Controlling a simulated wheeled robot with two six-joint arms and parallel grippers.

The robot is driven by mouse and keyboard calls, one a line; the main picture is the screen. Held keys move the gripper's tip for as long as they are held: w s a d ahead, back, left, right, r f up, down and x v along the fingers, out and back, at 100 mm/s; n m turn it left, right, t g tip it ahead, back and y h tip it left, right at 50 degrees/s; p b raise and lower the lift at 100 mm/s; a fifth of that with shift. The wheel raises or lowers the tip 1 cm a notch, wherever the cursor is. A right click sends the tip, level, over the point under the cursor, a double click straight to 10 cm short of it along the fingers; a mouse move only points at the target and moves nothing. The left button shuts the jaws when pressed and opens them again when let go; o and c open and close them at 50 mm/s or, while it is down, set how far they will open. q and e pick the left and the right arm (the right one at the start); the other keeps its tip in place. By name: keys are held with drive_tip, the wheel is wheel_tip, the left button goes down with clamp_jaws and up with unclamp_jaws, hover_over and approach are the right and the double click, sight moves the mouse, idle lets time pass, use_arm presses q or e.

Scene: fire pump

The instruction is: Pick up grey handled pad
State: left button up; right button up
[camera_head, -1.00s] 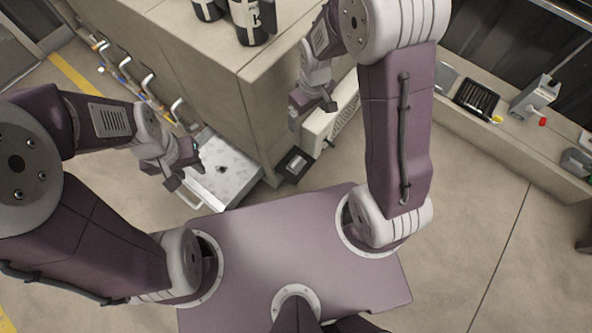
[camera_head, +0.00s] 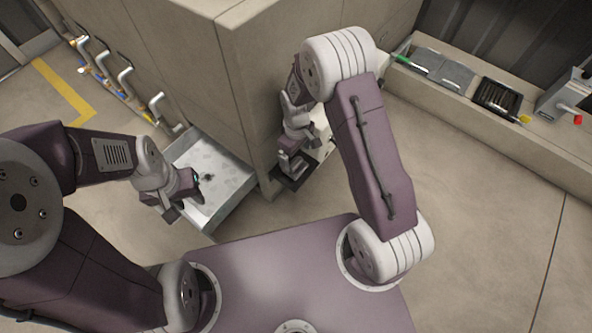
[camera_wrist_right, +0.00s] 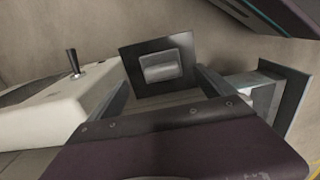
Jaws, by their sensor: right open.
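The grey handled pad is a dark square plate with a raised grey block handle on it. In the right wrist view the pad (camera_wrist_right: 158,66) stands out ahead of my right gripper (camera_wrist_right: 185,88), with its handle between the lines of the two fingers. In the head view the pad (camera_head: 291,182) is at the foot of the beige block, partly hidden under my right gripper (camera_head: 291,165). My right gripper is open and empty, close above the pad; contact cannot be told. My left gripper (camera_head: 184,204) appears open and empty, at the tray's near edge.
A metal tray (camera_head: 232,184) holds a small dark item. The tall beige block (camera_head: 190,70) rises beside my right gripper. A white housing with a black lever (camera_wrist_right: 72,62) lies left of the pad. A ledge (camera_head: 470,119) with several items runs along the right.

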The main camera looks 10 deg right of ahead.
sight(296, 162)
wheel_tip(296, 162, down, 5)
drive_tip(key=b, duration=0.5)
drive_tip(key=shift+s+a+f, duration=0.1)
drive_tip(key=shift+s+f, duration=0.05)
drive_tip(key=shift+r, duration=0.2)
drive_tip(key=c, duration=1.4)
drive_tip(key=shift+c, duration=0.2)
wheel_tip(296, 162, up, 5)
drive_tip(key=p, duration=0.4)
drive_tip(key=shift+p, duration=0.3)
drive_tip(key=s+a+r+p, duration=0.2)
drive_tip(key=s+r+p, duration=0.1)
drive_tip(key=s, duration=0.2)
drive_tip(key=s+a+r+p, duration=0.2)
drive_tip(key=s+r+p, duration=0.1)
drive_tip(key=s, duration=0.2)
drive_tip(key=shift+s+a, duration=0.3)
drive_tip(key=shift+s, duration=0.1)
